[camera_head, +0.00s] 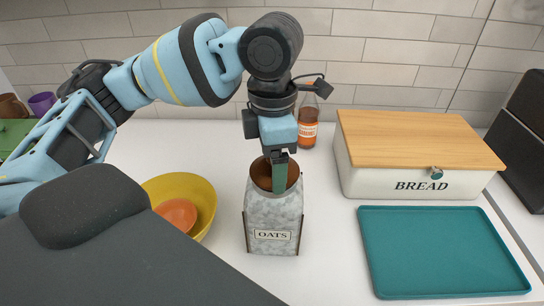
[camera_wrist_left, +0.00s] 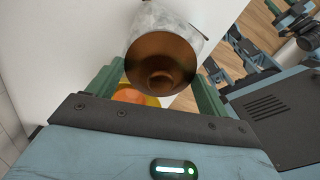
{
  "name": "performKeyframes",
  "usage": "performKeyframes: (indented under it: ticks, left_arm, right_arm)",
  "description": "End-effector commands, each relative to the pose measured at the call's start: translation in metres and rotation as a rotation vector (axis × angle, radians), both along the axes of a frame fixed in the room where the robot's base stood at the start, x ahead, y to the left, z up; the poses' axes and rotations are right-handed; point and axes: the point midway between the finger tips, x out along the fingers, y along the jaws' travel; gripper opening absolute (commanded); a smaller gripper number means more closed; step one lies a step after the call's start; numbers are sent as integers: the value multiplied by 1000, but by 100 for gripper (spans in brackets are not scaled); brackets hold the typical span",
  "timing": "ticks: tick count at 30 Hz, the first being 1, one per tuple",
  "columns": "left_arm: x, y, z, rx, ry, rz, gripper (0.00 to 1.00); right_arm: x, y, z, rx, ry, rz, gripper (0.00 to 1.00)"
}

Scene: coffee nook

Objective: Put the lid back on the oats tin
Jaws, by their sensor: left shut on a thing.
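The grey mottled oats tin (camera_head: 272,222) stands upright on the white counter, its OATS label facing me. In the left wrist view its grey body (camera_wrist_left: 168,16) shows beyond a brown round piece. That piece looks like the lid (camera_wrist_left: 150,50), with a small round knob-like shape off its middle. In the head view brown also shows at the tin's top, inside a grey rim. My left gripper (camera_head: 279,184) points down there, its green fingers either side of the round piece and shut on it. I cannot tell whether the lid is seated. My right gripper is out of view.
A yellow bowl (camera_head: 205,190) holding an orange bowl (camera_head: 177,214) stands left of the tin. A bread box (camera_head: 405,183) with a wooden top, a teal tray (camera_head: 440,250) and an orange-brown bottle (camera_head: 307,132) are to the right. Bare counter surrounds the tin.

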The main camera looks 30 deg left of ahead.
Motion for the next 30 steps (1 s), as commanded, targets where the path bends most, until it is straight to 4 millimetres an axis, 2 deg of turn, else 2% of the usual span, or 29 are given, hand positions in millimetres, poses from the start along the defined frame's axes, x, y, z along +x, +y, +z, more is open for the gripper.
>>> performKeyframes:
  ticks: [30]
  left_arm:
    - [0,0,0,0,0,0,57]
  right_arm:
    - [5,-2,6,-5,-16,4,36]
